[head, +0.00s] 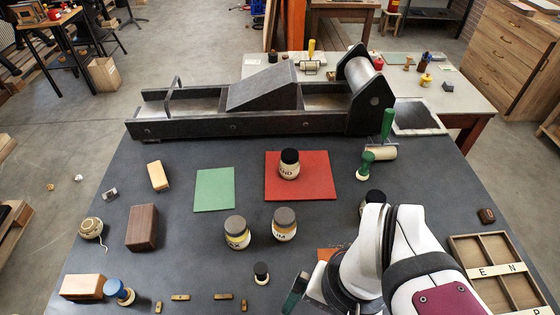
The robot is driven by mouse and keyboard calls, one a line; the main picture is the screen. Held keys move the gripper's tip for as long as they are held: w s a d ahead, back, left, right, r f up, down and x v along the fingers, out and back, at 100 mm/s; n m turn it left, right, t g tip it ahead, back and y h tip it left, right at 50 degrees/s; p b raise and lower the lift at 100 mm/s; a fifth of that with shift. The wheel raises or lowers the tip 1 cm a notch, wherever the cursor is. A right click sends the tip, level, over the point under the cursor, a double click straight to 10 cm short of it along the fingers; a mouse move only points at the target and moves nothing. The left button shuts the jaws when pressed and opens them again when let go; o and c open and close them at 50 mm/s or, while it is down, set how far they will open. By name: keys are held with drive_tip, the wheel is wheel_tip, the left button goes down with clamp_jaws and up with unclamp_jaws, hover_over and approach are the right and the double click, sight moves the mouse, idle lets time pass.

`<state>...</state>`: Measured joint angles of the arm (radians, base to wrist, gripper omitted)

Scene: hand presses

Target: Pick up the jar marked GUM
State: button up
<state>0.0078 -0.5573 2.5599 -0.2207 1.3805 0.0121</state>
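Two cream jars with grey lids stand upright on the dark table in the middle. The right one (284,229) has a label partly turned away that seems to end in "M". The left one (237,238) has a label I cannot read. A black-lidded jar (289,171) with dark letters, perhaps "IND", stands on the red mat (319,184). Another black-topped jar (374,198) is partly hidden behind my arm. My gripper (298,289) is low at the front, right of the small black-topped piece (261,273) and apart from the jars. Its fingers are largely hidden, so its opening is unclear.
A long metal press (250,112) spans the back. A green mat (214,190) lies left of the red one. Wooden blocks (142,227), a twine ball (91,228) and a blue-topped knob (116,288) are at left. A green-handled roller (379,152) and a wooden tray (456,244) are at right.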

wheel_tip(320, 180, down, 2)
drive_tip(key=d+n+g+h, duration=0.2)
drive_tip(key=d+n+h, duration=0.15)
drive_tip(key=n, duration=0.25)
drive_tip(key=n+t+h, duration=0.6)
drive_tip(key=n+t, duration=0.7)
drive_tip(key=n, duration=1.5)
approach(282, 218)
drive_tip(key=shift+n, duration=0.3)
drive_tip(key=x, duration=1.1)
drive_tip(key=shift+d, duration=0.1)
clamp_jaws()
